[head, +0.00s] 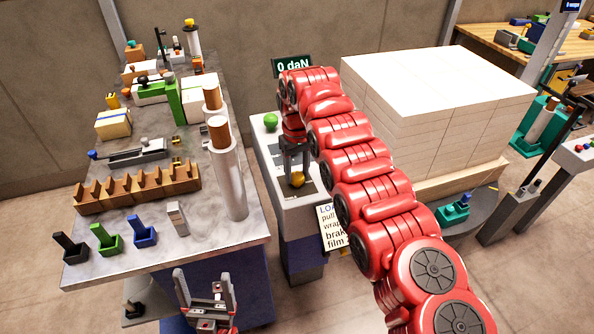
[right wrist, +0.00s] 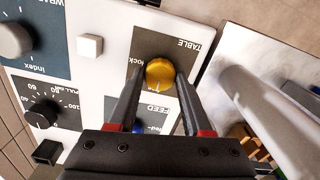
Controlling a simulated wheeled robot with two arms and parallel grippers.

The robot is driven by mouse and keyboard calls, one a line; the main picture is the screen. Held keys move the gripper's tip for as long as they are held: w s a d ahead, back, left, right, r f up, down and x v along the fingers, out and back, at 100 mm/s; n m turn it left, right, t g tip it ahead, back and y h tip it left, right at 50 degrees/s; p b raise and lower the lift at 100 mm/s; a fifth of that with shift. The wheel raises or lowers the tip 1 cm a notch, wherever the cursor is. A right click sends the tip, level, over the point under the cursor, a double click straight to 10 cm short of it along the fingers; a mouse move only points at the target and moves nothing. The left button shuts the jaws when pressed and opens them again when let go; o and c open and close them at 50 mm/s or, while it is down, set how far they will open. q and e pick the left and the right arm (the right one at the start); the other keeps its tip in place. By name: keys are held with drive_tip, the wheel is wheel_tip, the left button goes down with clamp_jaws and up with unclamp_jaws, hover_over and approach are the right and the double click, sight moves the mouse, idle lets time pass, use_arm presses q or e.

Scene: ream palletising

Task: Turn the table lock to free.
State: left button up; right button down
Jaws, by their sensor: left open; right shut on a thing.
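The table lock is a round yellow knob (right wrist: 160,74) on a dark plate marked TABLE, with the word "lock" beside it, upside down in the right wrist view. A pale mark shows on the knob's near edge; the label for the free side is hidden. The knob also shows in the head view (head: 297,180) on the white control panel (head: 302,197). My right gripper (head: 294,166) reaches down to it, its two fingers shut on the knob's sides. My left gripper (head: 206,282) is open and empty, low in front of the grey bench.
A green button (head: 270,121) is on the panel. The cluttered bench (head: 110,265) stands left, the wrapped stack (head: 440,85) right.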

sight(296, 175)
idle(0.3)
drive_tip(key=shift+c, duration=1.7)
unclamp_jaws()
drive_tip(key=shift+r, duration=0.1)
drive_tip(key=shift+r, duration=0.25)
wheel_tip(296, 175, up, 2)
drive_tip(key=shift+a+r, duration=0.15)
drive_tip(key=shift+r, duration=0.1)
wheel_tip(296, 175, up, 14)
drive_tip(key=p, duration=1.4)
drive_tip(key=shift+r, duration=0.15)
